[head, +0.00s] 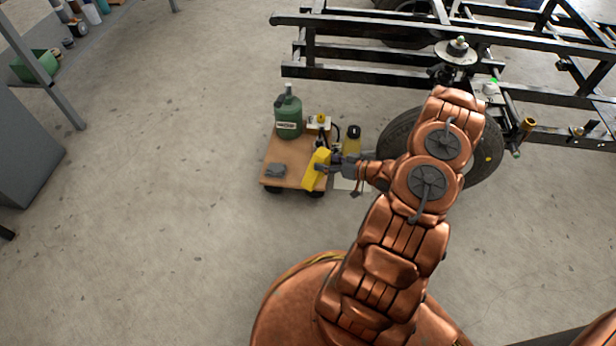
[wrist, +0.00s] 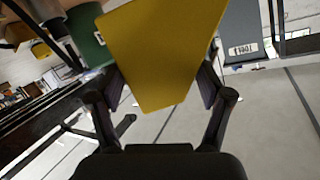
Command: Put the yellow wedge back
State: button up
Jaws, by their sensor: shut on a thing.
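The yellow wedge (head: 316,170) is at the right front part of a low wooden trolley (head: 281,166) in the head view. My gripper (head: 334,166) reaches it from the right. In the wrist view the yellow wedge (wrist: 163,50) fills the space between the two fingers of my gripper (wrist: 162,88), which is shut on it. I cannot tell whether the wedge touches the trolley top or is held just above it.
A black frame (head: 370,60) and a tyre (head: 484,165) stand to the right. The floor left of the trolley is clear.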

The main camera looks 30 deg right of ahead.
aim_at(315, 185)
jog(key=shift+n+g+y, duration=0.3)
jog(key=shift+n+y, duration=0.2)
jog(key=s+a+f, duration=0.1)
jog(key=s, duration=0.1)
jog(key=s+a+f, duration=0.1)
jog(key=a+f, duration=0.1)
jog(key=s+a+f, duration=0.1)
jog(key=s, duration=0.1)
jog(key=shift+s+a+f, duration=0.2)
jog(key=shift+s+f, duration=0.05)
jog(key=shift+s, duration=0.05)
jog(key=shift+w+f+b, duration=0.1)
jog(key=shift+w+b, duration=0.1)
jog(key=shift+b, duration=0.2)
jog(key=w+d+f+b, duration=0.1)
jog(key=w+d+b, duration=0.1)
jog(key=w, duration=0.2)
jog(key=w+d+f+b, duration=0.2)
jog(key=w, duration=0.3)
jog(key=w+d+f+b, duration=0.2)
jog(key=w, duration=0.2)
jog(key=shift+w+d+b, duration=0.3)
jog(key=shift+w+b, duration=0.05)
jog(key=shift+b, duration=0.05)
jog(key=shift+r, duration=0.1)
jog(key=o, duration=1.5)
